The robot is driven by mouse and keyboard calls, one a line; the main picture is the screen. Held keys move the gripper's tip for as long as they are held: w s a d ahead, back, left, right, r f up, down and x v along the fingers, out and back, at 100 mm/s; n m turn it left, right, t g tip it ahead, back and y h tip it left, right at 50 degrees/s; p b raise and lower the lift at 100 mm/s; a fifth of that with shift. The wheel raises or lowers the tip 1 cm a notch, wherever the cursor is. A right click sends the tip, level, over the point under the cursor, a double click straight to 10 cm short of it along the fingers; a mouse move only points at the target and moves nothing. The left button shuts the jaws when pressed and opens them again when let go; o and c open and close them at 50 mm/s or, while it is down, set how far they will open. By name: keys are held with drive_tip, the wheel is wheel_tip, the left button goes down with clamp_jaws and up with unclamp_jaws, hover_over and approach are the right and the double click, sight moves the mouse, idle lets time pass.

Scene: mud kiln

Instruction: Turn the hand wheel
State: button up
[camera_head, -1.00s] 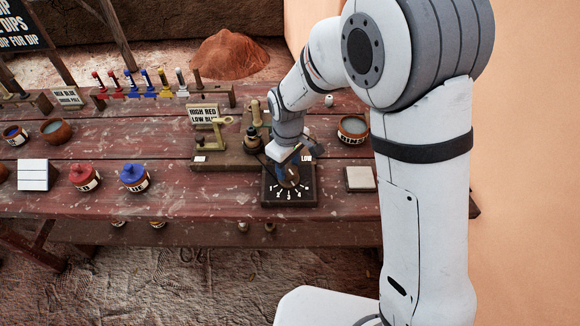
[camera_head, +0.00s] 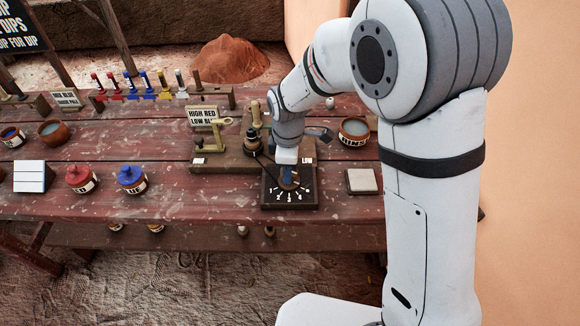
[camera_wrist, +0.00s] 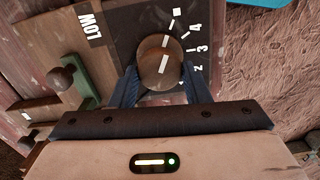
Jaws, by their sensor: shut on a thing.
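The hand wheel is a round brown knob (camera_wrist: 160,62) with a white line on its top. It sits on a dark dial plate (camera_head: 272,201) with white numbers, on the table. In the wrist view the white line points up, slightly right, and the numbers 2, 3 and 4 show to the right of the knob. My gripper (camera_wrist: 161,76) is shut on the knob, with one blue finger on each side. In the head view my gripper (camera_head: 287,173) comes down onto the plate from above and hides part of the knob.
A wooden fixture (camera_head: 235,160) with a brass lever stands behind the dial. A pale square tile (camera_head: 361,181) and a rinse bowl (camera_head: 353,131) are to the right. Red (camera_head: 82,179) and blue (camera_head: 132,179) pots stand left.

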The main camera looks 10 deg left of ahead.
drive_tip(key=shift+d, duration=0.1)
idle(0.3)
drive_tip(key=o, duration=0.8)
drive_tip(key=shift+w+d, duration=0.1)
drive_tip(key=shift+o, duration=0.8)
wheel_tip(320, 180, up, 8)
drive_tip(key=shift+f, duration=0.1)
